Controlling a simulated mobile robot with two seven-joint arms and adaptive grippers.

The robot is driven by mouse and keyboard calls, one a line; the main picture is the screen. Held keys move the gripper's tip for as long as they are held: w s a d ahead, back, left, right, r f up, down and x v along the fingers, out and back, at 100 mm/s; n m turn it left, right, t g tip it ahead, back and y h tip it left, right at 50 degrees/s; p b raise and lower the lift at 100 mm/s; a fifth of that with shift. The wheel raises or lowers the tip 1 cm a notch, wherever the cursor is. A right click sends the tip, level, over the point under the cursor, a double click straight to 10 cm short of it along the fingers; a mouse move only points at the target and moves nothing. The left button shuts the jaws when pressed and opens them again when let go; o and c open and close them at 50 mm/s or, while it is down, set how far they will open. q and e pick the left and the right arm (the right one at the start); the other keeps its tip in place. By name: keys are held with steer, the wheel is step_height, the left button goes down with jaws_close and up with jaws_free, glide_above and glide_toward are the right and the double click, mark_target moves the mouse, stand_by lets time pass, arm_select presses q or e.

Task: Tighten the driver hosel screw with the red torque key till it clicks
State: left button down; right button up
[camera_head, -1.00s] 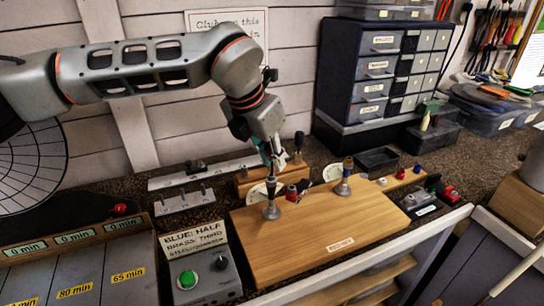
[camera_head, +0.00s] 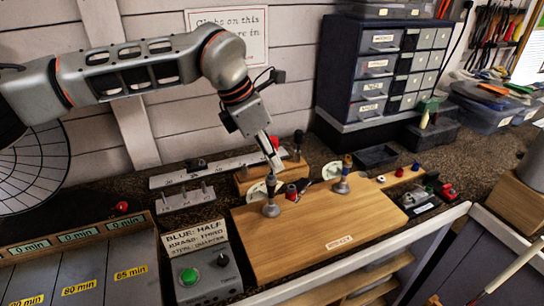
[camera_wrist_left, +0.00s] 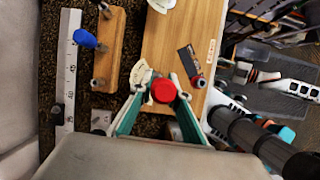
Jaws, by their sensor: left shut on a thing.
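My left gripper (camera_head: 275,160) is shut on the red torque key (camera_head: 274,141), whose red top also shows between the fingertips in the left wrist view (camera_wrist_left: 163,91). In the head view it is above the wooden tool rack (camera_head: 243,182) at the back edge of the board. Whether the key's lower end is still in the rack is hidden. A dark-topped upright piece with a round grey base (camera_head: 271,208) stands on the board, apart from the gripper. I cannot make out the driver hosel screw. My right gripper is not in view.
A brass-and-blue upright piece (camera_head: 342,184) stands further right on the wooden board (camera_head: 310,243). A blue-handled tool (camera_wrist_left: 86,38) stands in the rack. A control box with a green button (camera_head: 203,280) stands front left. Drawers (camera_head: 370,65) stand behind. The board's front is clear.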

arm_select(q)
steer(key=m+g, duration=0.2)
steer(key=m, duration=0.3)
stand_by(0.3)
steer(key=c, duration=2.1)
jaws_free()
